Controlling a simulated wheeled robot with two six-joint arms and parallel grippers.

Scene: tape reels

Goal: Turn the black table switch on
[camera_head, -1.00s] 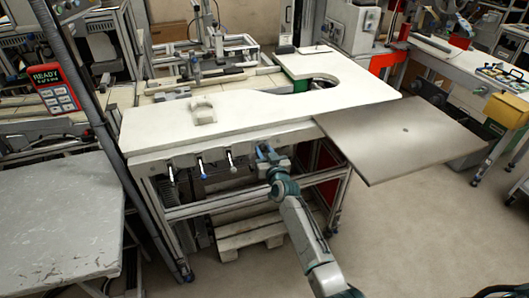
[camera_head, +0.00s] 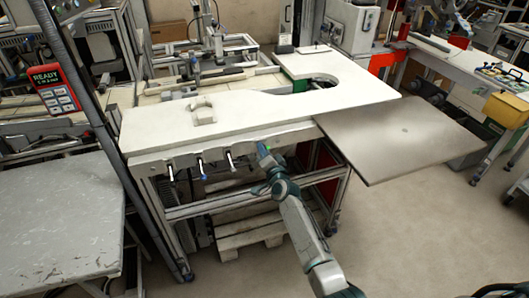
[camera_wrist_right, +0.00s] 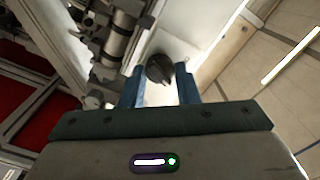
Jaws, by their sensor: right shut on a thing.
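The black table switch (camera_wrist_right: 160,69) is a dark round knob with a raised ridge on a pale panel in the right wrist view. My right gripper (camera_wrist_right: 161,88) has its two blue fingers on either side of the knob, shut on it. In the head view my right gripper (camera_head: 264,153) is at the front edge of the white worktable (camera_head: 260,112), below the tabletop. The switch is hidden there by the gripper. My left gripper is out of view.
Several levers hang under the table's front edge, including a white-tipped lever (camera_head: 230,160) left of my gripper. A grey side panel (camera_head: 405,135) juts out at right. A wooden pallet (camera_head: 245,233) lies under the table.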

